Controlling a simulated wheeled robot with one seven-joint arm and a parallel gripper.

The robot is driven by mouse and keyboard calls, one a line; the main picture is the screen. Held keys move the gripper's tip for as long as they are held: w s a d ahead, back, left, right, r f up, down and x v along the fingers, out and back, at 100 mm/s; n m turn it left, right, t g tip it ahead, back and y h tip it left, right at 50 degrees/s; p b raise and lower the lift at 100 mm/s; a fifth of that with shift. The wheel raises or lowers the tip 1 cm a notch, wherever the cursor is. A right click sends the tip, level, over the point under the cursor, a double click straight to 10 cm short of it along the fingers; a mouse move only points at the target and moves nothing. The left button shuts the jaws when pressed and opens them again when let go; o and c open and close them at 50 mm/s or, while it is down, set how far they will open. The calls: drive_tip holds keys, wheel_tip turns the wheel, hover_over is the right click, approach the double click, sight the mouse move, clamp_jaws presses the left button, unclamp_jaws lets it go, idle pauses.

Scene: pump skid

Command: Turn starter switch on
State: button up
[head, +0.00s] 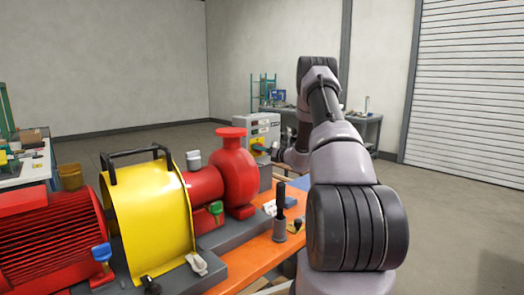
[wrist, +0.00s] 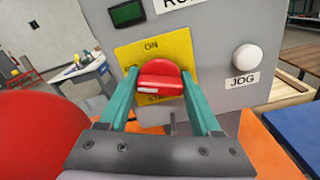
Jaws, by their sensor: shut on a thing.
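The starter switch (wrist: 160,80) is a red rotary knob on a yellow plate (wrist: 183,48) marked ON at the top, on a grey control box (wrist: 215,60). In the wrist view my gripper (wrist: 160,92) has its teal fingers on both sides of the knob, shut on it. The knob's bar lies about level across the picture. The lower label is partly hidden by the knob and fingers. In the head view the control box (head: 262,128) stands behind the red pump, with my gripper end at its front, mostly hidden by my arm.
A white JOG button (wrist: 246,58) is right of the switch, and a dark green display (wrist: 128,13) is above left. The red pump (head: 233,170) and yellow guard (head: 150,218) stand left of my arm. A dark-handled tool in a grey holder (head: 279,229) stands on the orange bench.

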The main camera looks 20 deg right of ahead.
drive_tip(key=m, duration=0.7)
drive_tip(key=shift+d, duration=0.1)
drive_tip(key=m, duration=0.6)
drive_tip(key=shift+f+m, duration=0.15)
drive_tip(key=shift+m, duration=0.25)
drive_tip(key=o, duration=1.4)
drive_tip(key=shift+s, duration=0.1)
drive_tip(key=v, duration=1)
drive_tip(key=shift+s+d, duration=0.15)
drive_tip(key=shift+s, duration=0.2)
